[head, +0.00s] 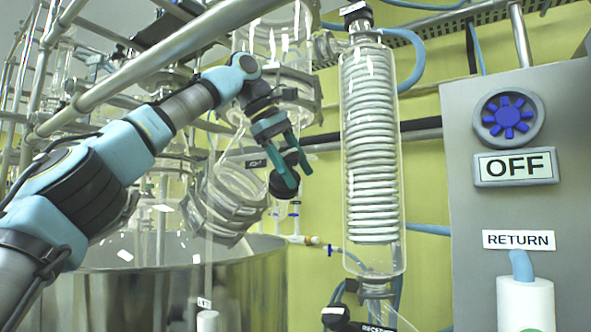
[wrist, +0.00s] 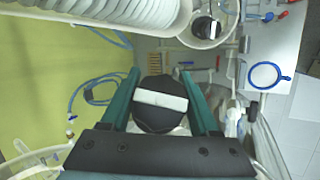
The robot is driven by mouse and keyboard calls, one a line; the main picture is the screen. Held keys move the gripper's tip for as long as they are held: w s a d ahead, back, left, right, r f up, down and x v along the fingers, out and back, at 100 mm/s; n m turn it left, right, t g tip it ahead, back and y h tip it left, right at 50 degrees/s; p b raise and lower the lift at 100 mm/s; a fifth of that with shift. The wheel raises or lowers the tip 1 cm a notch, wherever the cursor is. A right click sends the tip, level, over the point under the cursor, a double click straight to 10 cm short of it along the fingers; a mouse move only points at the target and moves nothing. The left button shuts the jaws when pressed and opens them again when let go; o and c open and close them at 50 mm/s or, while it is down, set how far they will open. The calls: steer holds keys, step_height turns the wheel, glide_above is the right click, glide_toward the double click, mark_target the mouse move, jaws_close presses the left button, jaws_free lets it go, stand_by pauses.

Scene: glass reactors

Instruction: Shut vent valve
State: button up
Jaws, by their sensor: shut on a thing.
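My gripper (head: 294,178) has teal fingers that reach down beside the coiled glass condenser (head: 372,150). In the wrist view my gripper (wrist: 160,80) has one finger on each side of a round black valve knob (wrist: 158,118) and is shut on it. A white bar runs across the knob's face, nearly level and slightly tilted in that view. In the head view the knob (head: 283,183) is partly hidden by the fingers. A small black label (head: 256,163) is beside it, too small to read surely.
A second black valve knob (head: 335,316) is below the condenser; a similar one (wrist: 206,28) shows in the wrist view. A grey panel (head: 463,185) with a blue dial (head: 508,116) and an OFF sign (head: 516,167) stands at right. Metal rails and a steel vessel (head: 180,285) crowd the left.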

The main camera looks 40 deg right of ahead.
steer(key=shift+f, duration=0.1)
steer(key=o, duration=1.4)
